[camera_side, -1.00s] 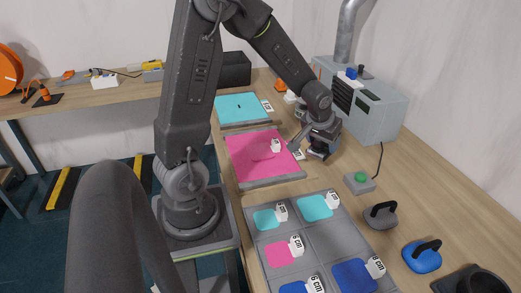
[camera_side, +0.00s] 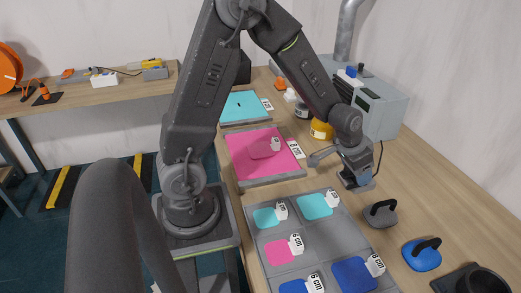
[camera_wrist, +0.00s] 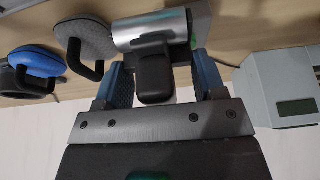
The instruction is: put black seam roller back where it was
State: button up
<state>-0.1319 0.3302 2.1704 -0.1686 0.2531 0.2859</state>
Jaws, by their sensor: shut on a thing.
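The black seam roller (camera_wrist: 153,72) is between the blue finger pads of my gripper (camera_wrist: 155,88) in the wrist view. Its dark grip is toward the gripper and its silver cylinder (camera_wrist: 150,30) points away. My gripper (camera_side: 357,182) is shut on it, fingers pointing down, low over the bench right of the pink sheet's tray. In the side view the roller itself is mostly hidden by the gripper. I cannot tell whether it touches the bench.
A grey disc tool (camera_side: 380,214) and a blue disc tool (camera_side: 422,256), both with black handles, stand in front of the gripper. A grey machine (camera_side: 378,108) stands behind it. A yellow-orange jar (camera_side: 321,129) is at the back. A compartment tray (camera_side: 322,240) holds coloured patches.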

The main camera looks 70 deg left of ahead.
jog(key=s+a+r+n+y, duration=0.1)
jog(key=s+a+r+n, duration=0.15)
jog(key=a, duration=0.95)
jog(key=s+a+r+n+y, duration=0.1)
jog(key=a+r+n, duration=0.15)
jog(key=a, duration=0.85)
jog(key=w+d+f, duration=0.2)
jog(key=w, duration=0.1)
jog(key=w+d+f, duration=0.2)
jog(key=w+d, duration=0.1)
jog(key=w+d+f, duration=0.2)
jog(key=w, duration=0.1)
jog(key=shift+d+f, duration=0.1)
jog(key=shift+d, duration=0.05)
jog(key=shift+f, duration=1.95)
jog(key=shift+f, duration=0.1)
jog(key=o, duration=0.9)
jog(key=shift+f, duration=0.1)
